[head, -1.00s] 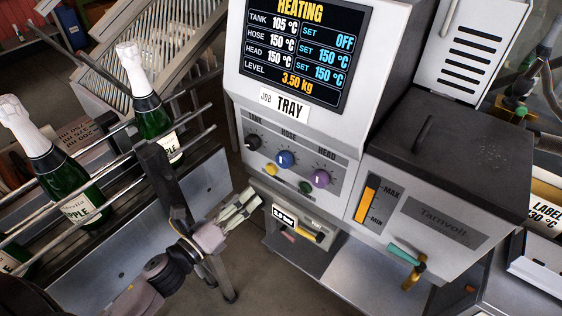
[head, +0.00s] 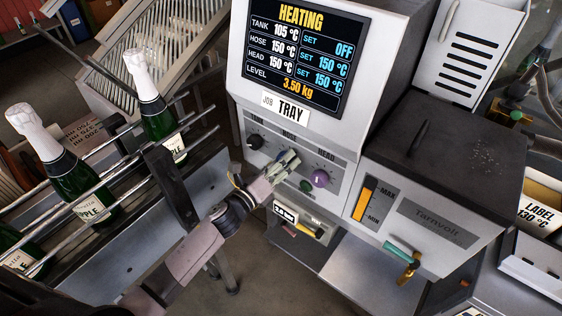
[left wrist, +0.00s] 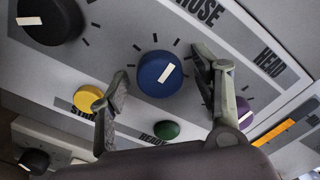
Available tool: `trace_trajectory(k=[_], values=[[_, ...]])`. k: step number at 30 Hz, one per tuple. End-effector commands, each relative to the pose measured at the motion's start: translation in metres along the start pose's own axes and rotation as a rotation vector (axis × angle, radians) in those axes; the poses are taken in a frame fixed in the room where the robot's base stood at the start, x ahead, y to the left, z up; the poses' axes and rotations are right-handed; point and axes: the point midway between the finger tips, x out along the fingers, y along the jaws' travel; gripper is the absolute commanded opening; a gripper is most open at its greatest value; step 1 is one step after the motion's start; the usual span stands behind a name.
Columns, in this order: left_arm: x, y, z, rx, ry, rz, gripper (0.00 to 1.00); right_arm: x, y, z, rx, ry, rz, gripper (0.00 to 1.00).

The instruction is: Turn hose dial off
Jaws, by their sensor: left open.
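The blue hose dial (left wrist: 160,74) sits on the grey panel between the black tank dial (left wrist: 50,20) and the purple head dial (left wrist: 243,112). Its white mark points up and to the right in the left wrist view. In the head view the hose dial is mostly hidden behind my left gripper (head: 290,162). The left gripper also shows in the left wrist view (left wrist: 160,100), open, with one finger on each side of the dial and the dial beyond the fingertips. I cannot tell that it touches the dial. My right gripper is not in view.
The screen (head: 300,55) reads tank 105, set OFF; hose and head 150, set 150. A yellow button (left wrist: 88,98) and a green button (left wrist: 166,130) sit below the dials. Bottles (head: 155,110) stand on the rail rack at left. A lidded tank (head: 450,150) is at right.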

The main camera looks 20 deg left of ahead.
Motion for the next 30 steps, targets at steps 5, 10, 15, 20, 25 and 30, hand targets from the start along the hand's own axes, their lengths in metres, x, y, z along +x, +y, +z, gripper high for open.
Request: trace_trajectory(k=[5,10,15,20,25,30], values=[[-0.0001,0.0002,-0.0002,0.000,0.000,0.000,0.59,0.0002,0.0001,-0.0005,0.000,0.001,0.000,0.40],[-0.0003,0.0002,-0.0001,0.000,0.000,0.000,0.48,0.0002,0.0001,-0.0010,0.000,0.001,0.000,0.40],[-0.0004,0.0003,-0.0001,0.000,0.000,0.000,0.37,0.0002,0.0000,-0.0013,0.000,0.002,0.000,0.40],[-0.0005,0.0003,0.0000,0.000,0.000,0.001,0.26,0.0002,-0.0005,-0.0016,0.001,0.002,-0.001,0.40],[-0.0005,0.0004,0.0000,0.000,0.000,0.001,0.15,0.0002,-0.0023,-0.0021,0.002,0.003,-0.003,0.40],[-0.0005,0.0004,0.0000,-0.002,0.000,0.001,0.11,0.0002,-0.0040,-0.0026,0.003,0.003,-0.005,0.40]])
